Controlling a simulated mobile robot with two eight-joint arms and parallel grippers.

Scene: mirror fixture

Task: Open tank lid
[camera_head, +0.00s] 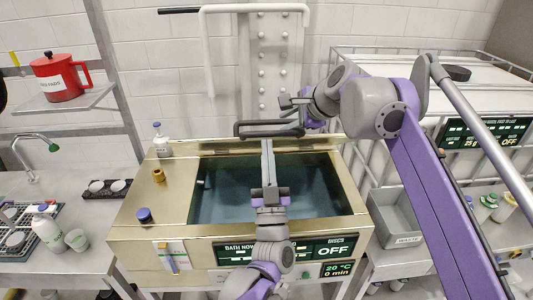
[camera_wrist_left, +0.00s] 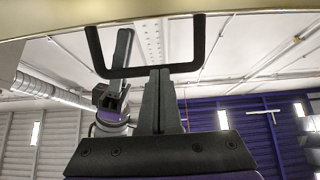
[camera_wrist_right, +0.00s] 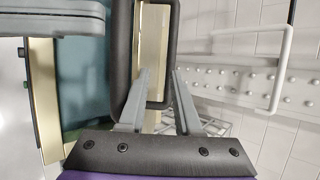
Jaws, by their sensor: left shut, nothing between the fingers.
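The gold tank (camera_head: 125,225) stands in the centre, with dark teal liquid (camera_head: 225,190) visible inside its rim. A black loop handle (camera_head: 240,129) lies over the tank's back edge; how the lid itself lies is not clear. In the left wrist view the handle bar (camera_wrist_left: 130,72) is just beyond my left gripper, with a gold edge (camera_wrist_left: 40,22) above. My left gripper (camera_head: 267,143) is shut and empty, its tips close to the handle; contact is unclear. My right gripper (camera_wrist_right: 160,72) is open at the handle's end (camera_wrist_right: 122,60), fingers apart around it.
A red jug (camera_head: 62,80) sits on the left shelf. A bottle (camera_head: 161,140), a brass fitting (camera_head: 159,175) and a blue cap (camera_head: 144,215) stand on the tank's left deck. A grey waste bin (camera_head: 397,215) is at right. A white wall pipe (camera_head: 208,55) rises behind the tank.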

